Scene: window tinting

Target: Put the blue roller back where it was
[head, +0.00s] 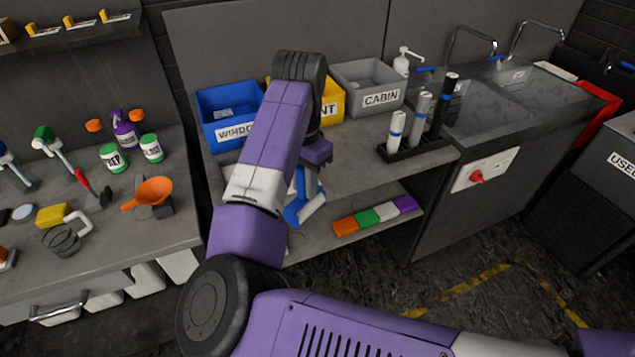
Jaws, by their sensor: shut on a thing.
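My gripper (306,180) is shut on the blue roller (297,212), which hangs in front of the workbench's front edge. The roller shows blue parts and a white cylinder-like part. My purple arm hides much of the gripper and some of the roller. I cannot tell whether the roller touches the lower shelf (330,240) behind it.
Blue, yellow and grey CABIN (380,98) bins stand at the bench's back. A black rack (418,150) holds upright film rolls. Coloured blocks (375,215) lie on the lower shelf. The left table (100,235) holds tools, bottles and an orange funnel (152,192).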

